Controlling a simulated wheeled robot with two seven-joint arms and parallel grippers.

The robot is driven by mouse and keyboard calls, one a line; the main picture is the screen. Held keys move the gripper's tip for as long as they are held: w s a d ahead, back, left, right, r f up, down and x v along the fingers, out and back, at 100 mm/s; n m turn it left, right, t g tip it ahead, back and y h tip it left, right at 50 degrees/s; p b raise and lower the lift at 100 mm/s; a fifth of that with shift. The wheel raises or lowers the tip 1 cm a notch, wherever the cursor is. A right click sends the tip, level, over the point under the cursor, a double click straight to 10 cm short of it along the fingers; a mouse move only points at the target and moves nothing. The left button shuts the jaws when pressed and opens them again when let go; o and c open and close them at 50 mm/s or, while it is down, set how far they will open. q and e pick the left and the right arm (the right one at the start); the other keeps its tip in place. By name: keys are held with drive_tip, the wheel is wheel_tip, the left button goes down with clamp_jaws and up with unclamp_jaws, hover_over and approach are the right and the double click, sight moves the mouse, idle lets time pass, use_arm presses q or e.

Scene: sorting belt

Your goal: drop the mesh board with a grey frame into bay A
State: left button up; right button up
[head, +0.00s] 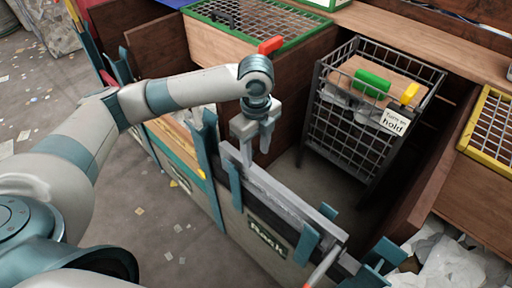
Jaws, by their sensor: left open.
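No label reading bay A is legible. My right gripper is not in view.
A wire cage (340,138) with a "hold" sign (395,121) stands inside the wooden enclosure, holding a box and a green item. A green-framed mesh (300,37) lies at the top, a yellow-framed mesh (466,136) at right. White crumpled material (455,265) lies lower right.

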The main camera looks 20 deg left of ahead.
sight(256, 187)
use_arm(q)
wheel_tip(256, 187, down, 16)
drive_tip(key=shift+p, duration=0.75)
drive_tip(key=shift+f, duration=0.15)
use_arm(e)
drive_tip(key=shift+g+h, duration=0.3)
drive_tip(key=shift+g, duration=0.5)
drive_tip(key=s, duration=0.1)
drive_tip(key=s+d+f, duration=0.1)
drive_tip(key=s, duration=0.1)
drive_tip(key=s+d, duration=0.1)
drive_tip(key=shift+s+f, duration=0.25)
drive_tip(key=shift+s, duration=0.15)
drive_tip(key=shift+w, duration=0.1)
use_arm(q)
clamp_jaws()
drive_tip(key=c, duration=0.8)
unclamp_jaws()
clamp_jaws()
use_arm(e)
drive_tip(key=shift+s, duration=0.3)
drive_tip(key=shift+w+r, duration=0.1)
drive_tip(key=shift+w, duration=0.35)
